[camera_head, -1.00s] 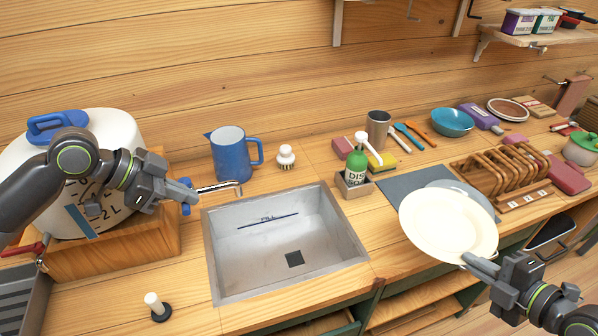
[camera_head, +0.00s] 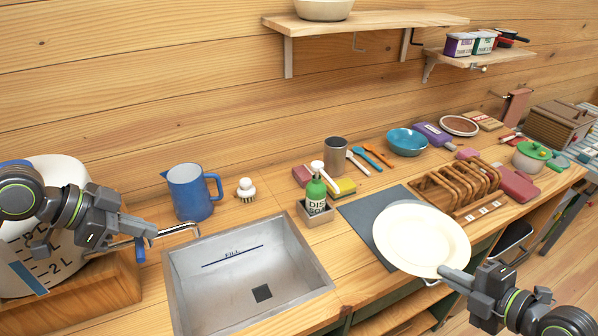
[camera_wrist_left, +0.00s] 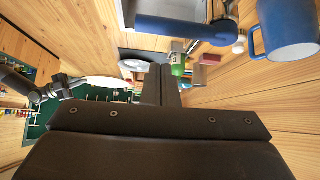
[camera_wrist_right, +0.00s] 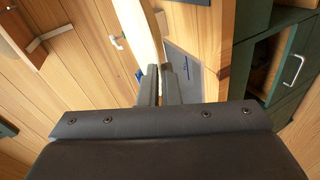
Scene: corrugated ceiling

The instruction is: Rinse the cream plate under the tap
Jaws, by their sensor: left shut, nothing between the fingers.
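The cream plate (camera_head: 421,238) is tilted, held up over the counter to the right of the sink. My right gripper (camera_head: 447,273) is shut on its near rim; the plate's edge (camera_wrist_right: 142,35) shows between the fingers in the right wrist view. The metal sink (camera_head: 185,290) has a dark drain and a fill line; I see no water in it. The tap spout (camera_head: 180,229) reaches over its back left corner, with a blue handle (camera_head: 139,250). My left gripper (camera_head: 150,231) is shut and empty beside the tap; whether it touches the handle is unclear.
A white tank (camera_head: 60,215) on a wooden stand is at left. A blue jug (camera_head: 190,192) and brush (camera_head: 245,189) stand behind the sink. A soap bottle (camera_head: 316,193), grey mat (camera_head: 365,215) and wooden rack (camera_head: 432,190) are right of it. Shelves hang above.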

